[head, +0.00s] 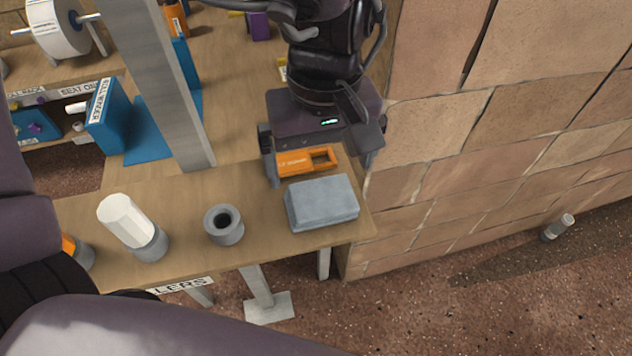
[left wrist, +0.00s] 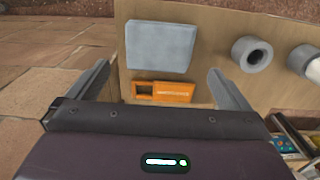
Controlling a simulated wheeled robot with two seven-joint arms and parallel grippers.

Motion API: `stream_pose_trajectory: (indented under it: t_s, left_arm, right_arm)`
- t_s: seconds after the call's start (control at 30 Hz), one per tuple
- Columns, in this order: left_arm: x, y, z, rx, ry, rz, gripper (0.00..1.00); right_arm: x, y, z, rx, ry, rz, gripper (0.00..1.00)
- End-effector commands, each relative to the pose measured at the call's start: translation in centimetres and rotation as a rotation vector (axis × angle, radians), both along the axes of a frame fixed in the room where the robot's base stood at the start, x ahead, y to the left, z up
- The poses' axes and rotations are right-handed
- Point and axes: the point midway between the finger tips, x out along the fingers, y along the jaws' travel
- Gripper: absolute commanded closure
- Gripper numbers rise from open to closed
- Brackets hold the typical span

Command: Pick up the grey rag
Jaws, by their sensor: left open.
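The grey rag (head: 322,203) lies folded, like a flat block, near the front right corner of the wooden table. It also shows in the left wrist view (left wrist: 160,47), beyond my fingertips. My left gripper (head: 321,170) is open and empty, with its fingers spread wide. In the head view it hangs just behind the rag, over an orange item. The fingers appear apart from the rag. My right gripper is not in view.
The orange item (head: 308,161) with an opening lies just behind the rag. A grey ring (head: 223,224) and a white-topped grey cylinder (head: 128,222) stand to the left. A grey post (head: 165,80) rises behind them. A brick wall (head: 480,130) borders the table's right side.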

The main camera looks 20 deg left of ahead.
Motion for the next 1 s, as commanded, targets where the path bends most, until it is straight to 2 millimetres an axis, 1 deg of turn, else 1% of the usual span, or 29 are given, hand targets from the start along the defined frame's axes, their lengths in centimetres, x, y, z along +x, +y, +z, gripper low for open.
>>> stream_pose_trajectory:
  t_s: [0.03, 0.1, 0.2, 0.33, 0.43, 0.5, 0.6, 0.73, 0.77, 0.9, 1.0]
  left_arm:
    - [-0.1, 0.0, -0.7, -0.001, 0.004, 0.0, 0.0]
    - [-0.1, 0.0, -1.5, 0.0, 0.004, 0.001, 0.0]
    - [-0.1, 0.1, -2.7, -0.001, 0.004, 0.002, 0.0]
    - [-0.3, 0.2, -4.7, -0.002, 0.005, 0.001, 0.0]
    - [-0.2, 0.2, -5.9, -0.004, 0.004, 0.004, 0.0]
    - [-0.2, 0.1, -6.4, -0.004, 0.003, 0.004, 0.0]
    - [-0.2, 0.1, -6.5, -0.006, 0.002, 0.004, 0.0]
    - [-0.2, 0.1, -6.5, -0.006, 0.002, 0.004, 0.0]
    - [-0.2, 0.1, -6.5, -0.006, 0.002, 0.004, 0.03]
    - [-0.2, 0.1, -6.5, -0.006, 0.002, 0.004, 0.21]
    - [-0.1, 0.1, -6.5, -0.006, 0.002, 0.005, 0.32]
  right_arm:
    - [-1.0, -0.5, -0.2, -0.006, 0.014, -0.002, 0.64]
    - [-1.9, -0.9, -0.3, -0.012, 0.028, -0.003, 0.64]
    - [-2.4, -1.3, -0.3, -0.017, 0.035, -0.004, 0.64]
    - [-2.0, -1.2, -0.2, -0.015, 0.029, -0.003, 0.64]
    - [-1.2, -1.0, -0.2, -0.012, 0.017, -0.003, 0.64]
    - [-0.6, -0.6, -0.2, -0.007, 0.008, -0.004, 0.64]
    - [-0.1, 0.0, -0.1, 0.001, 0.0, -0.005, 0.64]
    - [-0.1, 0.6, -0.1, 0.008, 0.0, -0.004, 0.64]
    - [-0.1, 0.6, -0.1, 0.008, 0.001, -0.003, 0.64]
    - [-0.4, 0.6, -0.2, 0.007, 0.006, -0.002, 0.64]
    - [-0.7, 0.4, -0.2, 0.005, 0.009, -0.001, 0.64]
